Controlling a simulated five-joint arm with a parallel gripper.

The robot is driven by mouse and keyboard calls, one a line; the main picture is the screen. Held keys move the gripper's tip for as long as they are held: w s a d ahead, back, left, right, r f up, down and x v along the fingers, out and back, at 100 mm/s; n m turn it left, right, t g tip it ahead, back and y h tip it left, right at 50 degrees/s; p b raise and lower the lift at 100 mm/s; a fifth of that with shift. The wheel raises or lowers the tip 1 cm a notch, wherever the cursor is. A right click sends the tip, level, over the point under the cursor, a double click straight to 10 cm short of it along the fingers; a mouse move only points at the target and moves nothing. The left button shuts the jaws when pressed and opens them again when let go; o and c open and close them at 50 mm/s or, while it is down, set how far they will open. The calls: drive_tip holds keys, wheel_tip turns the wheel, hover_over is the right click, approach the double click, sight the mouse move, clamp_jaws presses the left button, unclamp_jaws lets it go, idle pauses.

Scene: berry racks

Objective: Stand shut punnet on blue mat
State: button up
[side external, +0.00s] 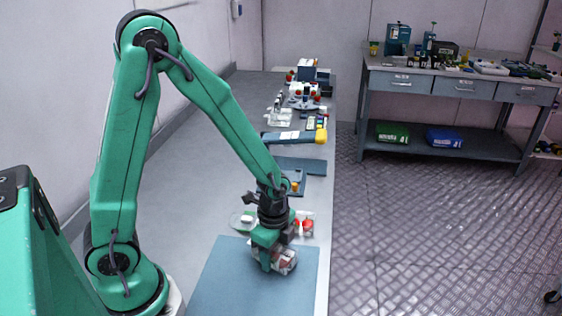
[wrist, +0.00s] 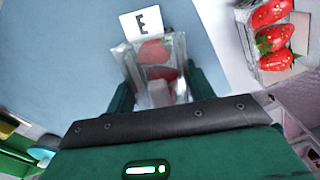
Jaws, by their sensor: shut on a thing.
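A clear punnet (side external: 283,262) with red strawberries is between the fingers of my gripper (side external: 270,258). In the wrist view the punnet (wrist: 151,62) shows its clear walls, and a finger of my gripper (wrist: 160,86) stands at each side of it. The blue mat (side external: 235,292) lies under the punnet in the side view and fills the upper left of the wrist view (wrist: 65,60). The punnet is over the mat's far right part; I cannot tell whether it touches the mat. My gripper hides part of the punnet.
A white card with a letter E (wrist: 143,22) is by the held punnet. Another strawberry punnet (wrist: 272,42) is to the right, off the mat. A pale green dish (side external: 243,221) stands beyond the mat.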

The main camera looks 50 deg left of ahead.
drive_tip(key=shift+f, duration=0.35)
drive_tip(key=o, duration=1)
drive_tip(key=shift+r, duration=0.15)
drive_tip(key=shift+r, duration=6.05)
drive_tip(key=shift+s+a+r+n+t, duration=0.8)
drive_tip(key=shift+s+r+n, duration=0.6)
drive_tip(key=shift+r+n, duration=0.7)
drive_tip(key=shift+s+a+r+n+t, duration=0.5)
drive_tip(key=shift+s+r+n+t, duration=0.85)
drive_tip(key=shift+n, duration=1.1)
drive_tip(key=shift+s+a+r+n+t, duration=0.65)
drive_tip(key=shift+s+r+n, duration=0.8)
drive_tip(key=shift+r+n, duration=0.9)
